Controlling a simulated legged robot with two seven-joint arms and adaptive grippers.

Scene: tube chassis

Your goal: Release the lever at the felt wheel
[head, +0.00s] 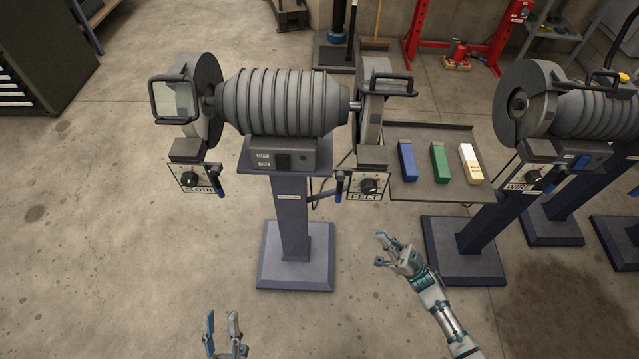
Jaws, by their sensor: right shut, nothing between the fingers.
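A grinder with a ribbed grey motor stands on a blue-grey pedestal. Its felt wheel (370,118) is at the right end, above a panel labelled FELT (368,186) with a dark knob. The lever (340,187) with a blue handle hangs roughly upright just left of that panel. My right gripper (379,248) is shut and empty, below and a little right of the FELT panel, apart from the lever. My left gripper (222,324) is open and empty at the bottom edge, left of the pedestal base and well below the lever.
A cloth wheel (206,100) with its own blue lever (218,181) is at the motor's left end. A shelf (433,194) right of the FELT panel carries blue, green and yellow-white blocks. A second grinder with a WIRE panel (520,187) stands right. Floor at left is clear.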

